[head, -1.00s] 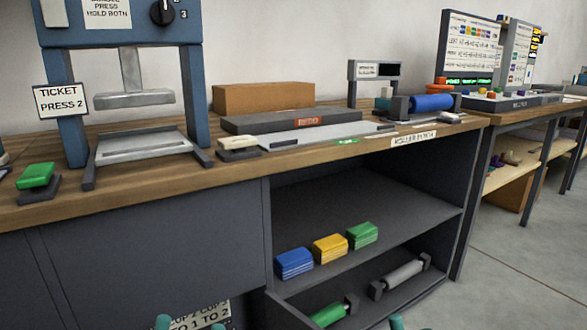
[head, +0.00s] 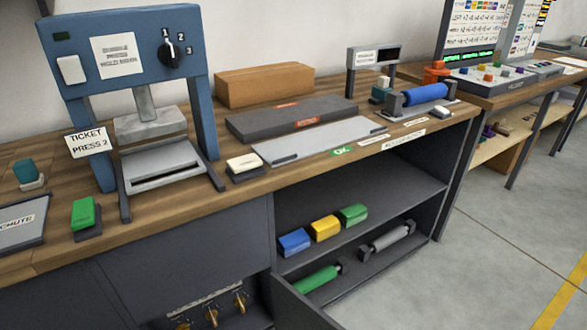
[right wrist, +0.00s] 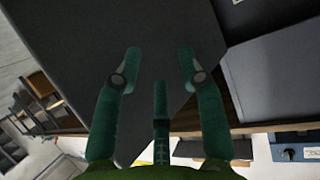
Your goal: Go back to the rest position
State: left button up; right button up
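My right gripper (right wrist: 160,67) shows in the right wrist view with its teal fingers spread apart and nothing between them. A dark grey flat surface lies beyond the fingertips; I cannot tell how near it is. Neither gripper shows in the head view, and my left gripper is in no current frame.
The wooden-topped bench (head: 330,172) holds the blue ticket press (head: 84,62), a blue roller (head: 426,94) and a cardboard box (head: 265,85). Blue, yellow (head: 324,228) and green blocks sit on the shelf below. An open cabinet door (head: 304,308) juts out. Floor at right is clear.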

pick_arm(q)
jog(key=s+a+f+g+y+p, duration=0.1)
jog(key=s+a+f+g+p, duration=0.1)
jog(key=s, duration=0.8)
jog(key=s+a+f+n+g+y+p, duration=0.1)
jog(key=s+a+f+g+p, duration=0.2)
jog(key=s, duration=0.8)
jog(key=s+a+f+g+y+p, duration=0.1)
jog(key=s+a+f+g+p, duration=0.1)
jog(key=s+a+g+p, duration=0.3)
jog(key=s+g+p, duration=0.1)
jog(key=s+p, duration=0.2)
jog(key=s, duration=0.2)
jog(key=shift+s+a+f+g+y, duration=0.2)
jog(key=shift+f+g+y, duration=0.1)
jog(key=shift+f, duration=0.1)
pick_arm(e)
jog(key=s+d+f+g+h, duration=0.1)
jog(key=s+d+f+g, duration=0.1)
jog(key=s, duration=0.8)
jog(key=s+d+f+m+g+h, duration=0.1)
jog(key=s+d+f+g, duration=0.2)
jog(key=s, duration=0.8)
jog(key=s+d+f+g+h, duration=0.1)
jog(key=s+d+g, duration=0.4)
jog(key=s, duration=0.5)
jog(key=shift+s+d+f+g+h, duration=0.2)
jog(key=shift+f+g+h, duration=0.1)
jog(key=shift+f+g, duration=0.55)
jog(key=shift+a, duration=0.1)
